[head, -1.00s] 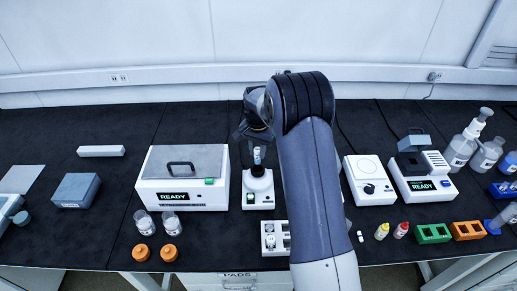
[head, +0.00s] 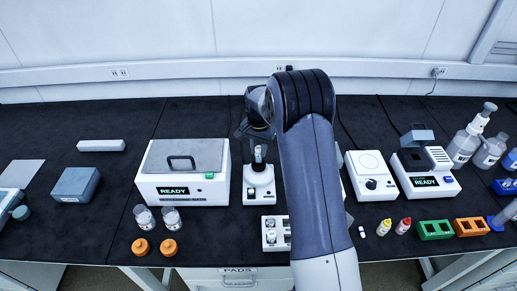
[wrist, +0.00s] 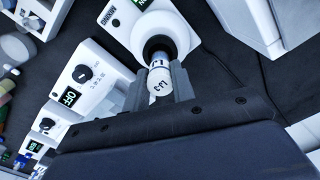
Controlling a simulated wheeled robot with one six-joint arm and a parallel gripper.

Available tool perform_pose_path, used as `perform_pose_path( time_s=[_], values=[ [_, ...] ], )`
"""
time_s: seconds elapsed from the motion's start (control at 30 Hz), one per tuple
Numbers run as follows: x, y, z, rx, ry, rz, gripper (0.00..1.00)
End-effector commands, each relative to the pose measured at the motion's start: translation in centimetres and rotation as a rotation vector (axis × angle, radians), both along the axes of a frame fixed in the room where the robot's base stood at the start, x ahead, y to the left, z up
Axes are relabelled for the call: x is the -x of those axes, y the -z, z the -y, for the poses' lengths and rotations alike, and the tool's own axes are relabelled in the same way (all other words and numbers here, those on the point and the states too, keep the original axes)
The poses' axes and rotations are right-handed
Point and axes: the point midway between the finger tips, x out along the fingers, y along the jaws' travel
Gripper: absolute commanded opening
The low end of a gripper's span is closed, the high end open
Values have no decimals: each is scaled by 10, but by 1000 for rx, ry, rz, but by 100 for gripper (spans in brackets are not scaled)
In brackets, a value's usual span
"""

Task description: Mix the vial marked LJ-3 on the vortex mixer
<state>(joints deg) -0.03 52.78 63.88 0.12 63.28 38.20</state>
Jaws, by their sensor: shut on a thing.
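The vial (wrist: 160,84) has a white cap that reads LJ-3 in the wrist view. My gripper (wrist: 163,83) is shut on it, one finger on each side. The vial's lower end sits in the black cup (wrist: 158,46) of the vortex mixer (wrist: 188,30), and how deep is hidden. In the head view the vial (head: 258,154) stands upright over the white mixer (head: 259,190), with my gripper (head: 257,140) around its upper part. Lettering that seems to read MIXING shows beside the mixer's small lit display in the wrist view.
A large READY instrument (head: 184,175) stands close left of the mixer. A white rack (head: 270,236) is in front of it. A plate device with a knob (head: 371,175) and another READY unit (head: 425,172) stand to the right. Two jars (head: 171,217) are at the front left.

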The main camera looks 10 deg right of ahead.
Motion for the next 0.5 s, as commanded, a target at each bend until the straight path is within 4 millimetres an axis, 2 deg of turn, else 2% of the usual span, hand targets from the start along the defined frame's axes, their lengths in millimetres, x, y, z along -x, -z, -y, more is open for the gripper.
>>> perform_pose_path(
  time_s=[0.5],
  values=[
    [0, 11, 0, 0, 0, 0, 2]
  ],
)
